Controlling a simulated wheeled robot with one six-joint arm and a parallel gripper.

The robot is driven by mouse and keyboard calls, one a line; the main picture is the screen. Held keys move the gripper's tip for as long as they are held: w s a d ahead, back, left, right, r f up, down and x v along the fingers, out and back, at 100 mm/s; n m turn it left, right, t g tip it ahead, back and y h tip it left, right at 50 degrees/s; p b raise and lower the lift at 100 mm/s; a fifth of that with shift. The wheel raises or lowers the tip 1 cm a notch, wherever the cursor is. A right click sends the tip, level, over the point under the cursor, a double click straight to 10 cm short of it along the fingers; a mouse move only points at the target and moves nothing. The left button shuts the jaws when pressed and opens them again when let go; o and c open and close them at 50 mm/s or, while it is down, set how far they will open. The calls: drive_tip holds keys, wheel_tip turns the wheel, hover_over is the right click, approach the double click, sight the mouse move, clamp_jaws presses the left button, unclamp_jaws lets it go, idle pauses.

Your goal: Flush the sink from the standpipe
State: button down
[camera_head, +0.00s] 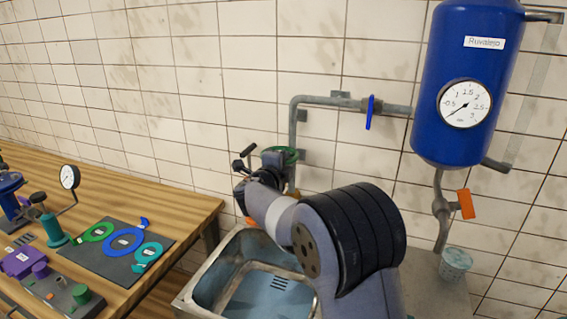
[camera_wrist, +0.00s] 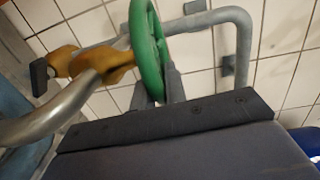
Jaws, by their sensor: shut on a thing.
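The green handwheel (camera_head: 283,154) sits on the grey standpipe (camera_head: 292,122) above the sink's back edge. In the wrist view the green handwheel (camera_wrist: 147,45) stands nearly edge-on, its rim between my fingers. My gripper (camera_wrist: 158,88) is shut on that rim; in the head view my wrist partly hides the contact. The metal sink (camera_head: 204,270) lies below, its right side behind my arm. Its floor looks bluish, with drain slots; I cannot tell whether water stands in it. A curved metal spout (camera_wrist: 55,112) and an orange-yellow fitting (camera_wrist: 105,63) are left of the wheel.
A blue lever (camera_head: 370,112) hangs down on the wall pipe. The blue tank (camera_head: 455,125) carries a gauge (camera_head: 465,103) reading low. An orange lever (camera_head: 466,203) is on its outlet, above a cup (camera_head: 455,263). A wooden bench (camera_head: 190,190) with loose parts stands left.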

drive_tip(key=c, duration=1.5)
unclamp_jaws()
drive_tip(key=shift+o, duration=0.2)
drive_tip(key=b+v, duration=0.2)
drive_tip(key=v, duration=0.8)
drive_tip(key=shift+s+b, duration=0.3)
drive_tip(key=shift+s, duration=0.05)
drive_tip(key=shift+w+a, duration=0.1)
drive_tip(key=w+d+m+h+p, duration=0.1)
drive_tip(key=w+d+h+p, duration=0.1)
drive_tip(key=w, duration=0.8)
drive_tip(key=d+p, duration=0.1)
drive_tip(key=p, duration=0.1)
drive_tip(key=shift+f+g+p, duration=0.3)
drive_tip(key=shift+g+p, duration=0.05)
drive_tip(key=shift+g, duration=0.05)
drive_tip(key=shift+d+m, duration=0.15)
drive_tip(key=shift+m, duration=0.15)
drive_tip(key=shift+d+f+b, duration=0.1)
drive_tip(key=shift+f+b, duration=0.05)
drive_tip(key=shift+b, duration=0.3)
